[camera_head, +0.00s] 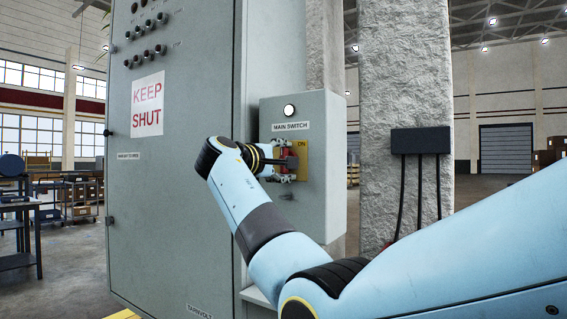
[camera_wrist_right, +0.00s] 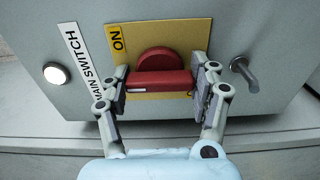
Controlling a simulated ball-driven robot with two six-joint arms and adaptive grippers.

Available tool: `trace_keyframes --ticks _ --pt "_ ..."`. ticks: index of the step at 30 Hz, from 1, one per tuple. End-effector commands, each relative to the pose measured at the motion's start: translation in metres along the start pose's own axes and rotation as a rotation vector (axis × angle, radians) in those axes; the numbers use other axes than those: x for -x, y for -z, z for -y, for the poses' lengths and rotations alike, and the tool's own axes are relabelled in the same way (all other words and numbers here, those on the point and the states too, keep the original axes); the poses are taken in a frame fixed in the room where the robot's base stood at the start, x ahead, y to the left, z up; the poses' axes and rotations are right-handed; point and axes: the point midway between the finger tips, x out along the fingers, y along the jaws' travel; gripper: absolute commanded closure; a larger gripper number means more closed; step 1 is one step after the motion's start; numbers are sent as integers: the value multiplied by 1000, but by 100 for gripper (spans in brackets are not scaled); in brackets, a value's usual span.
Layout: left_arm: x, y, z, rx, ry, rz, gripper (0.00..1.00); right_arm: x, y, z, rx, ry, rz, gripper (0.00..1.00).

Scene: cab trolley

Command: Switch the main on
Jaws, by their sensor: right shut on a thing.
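A grey main switch box (camera_head: 325,190) with a "MAIN SWITCH" label (camera_head: 290,126) is fixed beside a tall grey cabinet. Its red switch handle (camera_head: 292,160) sits on a yellow plate (camera_head: 302,150) marked "ON" at the upper right. In the wrist view the handle (camera_wrist_right: 160,82) is a red bar in front of a round red hub, lying across the picture. My right gripper (camera_wrist_right: 160,92) is shut on the handle, one finger at each end of the bar. In the head view the gripper (camera_head: 285,162) partly covers the handle. My left gripper is out of view.
A round white lamp (camera_head: 289,110) looks bright above the label. A metal peg (camera_wrist_right: 244,73) sticks out of the box beside the plate. The cabinet (camera_head: 180,210) carries a "KEEP SHUT" sign (camera_head: 147,105). A concrete pillar (camera_head: 400,80) stands right of the box.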

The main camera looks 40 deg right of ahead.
Motion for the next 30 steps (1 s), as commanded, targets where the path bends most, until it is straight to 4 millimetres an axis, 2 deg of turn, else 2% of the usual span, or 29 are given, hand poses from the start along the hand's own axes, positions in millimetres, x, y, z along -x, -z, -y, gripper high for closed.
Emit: trace_keyframes --ticks 3,4,9,17,20,23,30 --pt "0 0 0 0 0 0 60 0 0 2 -2 4 0 70" --pt "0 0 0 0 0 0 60 0 0 2 -2 4 0 34" --pt "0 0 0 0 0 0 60 0 0 1 -1 3 0 14" --pt "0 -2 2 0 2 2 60 1 0 1 0 1 0 14" --pt "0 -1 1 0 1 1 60 8 1 2 0 3 -2 14" --pt "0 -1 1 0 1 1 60 25 1 2 -1 4 -3 14" --pt "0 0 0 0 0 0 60 79 1 2 -1 6 -3 14"
